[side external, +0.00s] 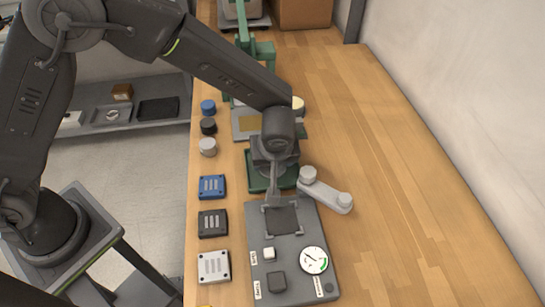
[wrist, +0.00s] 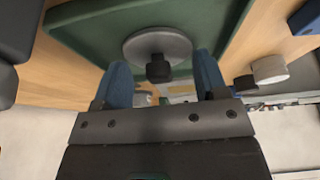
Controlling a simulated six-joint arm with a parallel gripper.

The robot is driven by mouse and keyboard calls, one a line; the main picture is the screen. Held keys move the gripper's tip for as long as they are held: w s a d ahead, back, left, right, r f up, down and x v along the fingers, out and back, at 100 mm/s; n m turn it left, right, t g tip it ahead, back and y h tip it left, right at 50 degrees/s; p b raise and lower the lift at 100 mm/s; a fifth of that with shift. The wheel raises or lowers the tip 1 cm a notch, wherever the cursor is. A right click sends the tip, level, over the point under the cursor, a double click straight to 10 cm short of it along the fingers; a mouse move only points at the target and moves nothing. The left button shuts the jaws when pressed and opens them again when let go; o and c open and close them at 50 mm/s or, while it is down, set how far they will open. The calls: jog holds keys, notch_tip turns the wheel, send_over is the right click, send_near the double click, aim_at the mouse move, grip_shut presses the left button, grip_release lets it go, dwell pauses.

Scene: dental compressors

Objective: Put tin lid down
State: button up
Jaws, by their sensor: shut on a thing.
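In the wrist view, the tin lid appears as a round grey disc (wrist: 140,43) with a dark knob at its centre. A dark green board (wrist: 85,30) lies behind the lid. In the side view my gripper (side external: 276,188) points down at the near edge of the green board (side external: 258,184). The lid cannot be made out there, and whether it touches the board is unclear. No tin can be picked out with certainty.
A grey panel (side external: 306,230) with a dial (side external: 314,260) is just in front of my gripper. A grey two-knobbed bar (side external: 328,194) lies to the right. Blue (side external: 212,187), black (side external: 212,223) and white (side external: 214,266) blocks line the left. The table's right side is clear.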

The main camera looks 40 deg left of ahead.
jog(key=o, duration=0.9)
jog(key=v, duration=1.2)
jog(key=s+a+r+m+h, duration=0.1)
jog(key=s+a+r+m, duration=0.15)
jog(key=a+r, duration=0.35)
jog(key=s+a+r+m+h, duration=0.1)
jog(key=s+a+r+m, duration=0.1)
jog(key=s+a+r, duration=0.35)
jog(key=s+a+m+t+h, duration=0.1)
jog(key=s+a+m, duration=0.3)
jog(key=s+a, duration=0.4)
jog(key=shift+s+a+t, duration=0.25)
jog(key=shift+s+t, duration=0.25)
jog(key=shift+t, duration=0.2)
